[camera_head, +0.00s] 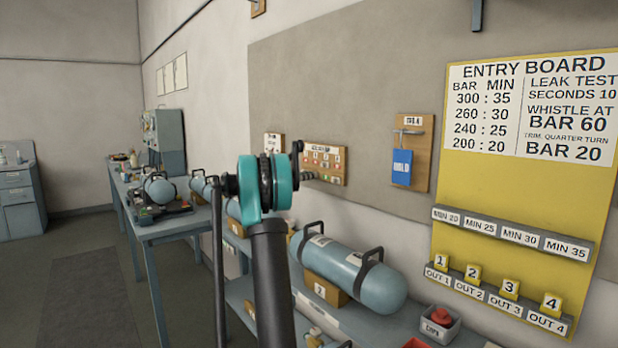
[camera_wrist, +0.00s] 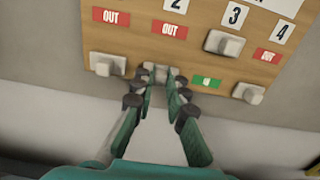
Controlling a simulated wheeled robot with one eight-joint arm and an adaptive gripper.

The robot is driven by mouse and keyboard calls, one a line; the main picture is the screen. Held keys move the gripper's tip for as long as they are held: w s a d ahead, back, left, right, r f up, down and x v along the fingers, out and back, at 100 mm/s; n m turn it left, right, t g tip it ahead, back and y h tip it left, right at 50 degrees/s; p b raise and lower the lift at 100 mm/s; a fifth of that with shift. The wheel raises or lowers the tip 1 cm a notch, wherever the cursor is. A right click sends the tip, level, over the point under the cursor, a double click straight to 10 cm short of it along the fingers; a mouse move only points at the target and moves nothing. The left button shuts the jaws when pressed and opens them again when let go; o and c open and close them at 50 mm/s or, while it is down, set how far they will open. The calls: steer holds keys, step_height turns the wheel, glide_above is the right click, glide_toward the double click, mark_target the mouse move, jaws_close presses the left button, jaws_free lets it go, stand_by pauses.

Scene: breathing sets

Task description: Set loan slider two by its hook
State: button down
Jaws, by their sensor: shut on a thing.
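A wooden slider board (camera_wrist: 192,52) fills the top of the wrist view, with numbers 2, 3 and 4 showing. It is the small board (camera_head: 325,163) on the wall in the head view. My gripper (camera_wrist: 162,78) is shut on the pale knob of slider two (camera_wrist: 154,67), low in its column, with a red OUT label above it. In the head view my gripper is mostly hidden behind my wrist. On the yellow entry board (camera_head: 455,170), yellow tag 2 (camera_head: 473,274) sits above the label OUT 2. I cannot tell which hook belongs to the slider.
Slider three's knob (camera_wrist: 224,43) is high, with a green label (camera_wrist: 207,82) below. Slider four's knob (camera_wrist: 248,93) and the leftmost knob (camera_wrist: 107,64) are low, under red OUT labels. A blue tag (camera_head: 402,168) hangs nearby. A blue cylinder (camera_head: 345,275) lies below.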

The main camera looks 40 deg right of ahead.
mark_target(315, 161)
steer(key=shift+r, duration=2.85)
steer(key=c, duration=1.6)
jaws_free()
steer(key=shift+o, duration=0.3)
steer(key=shift+a, duration=0.3)
steer(key=s+a, duration=0.1)
steer(key=a, duration=1)
steer(key=shift+a, duration=0.2)
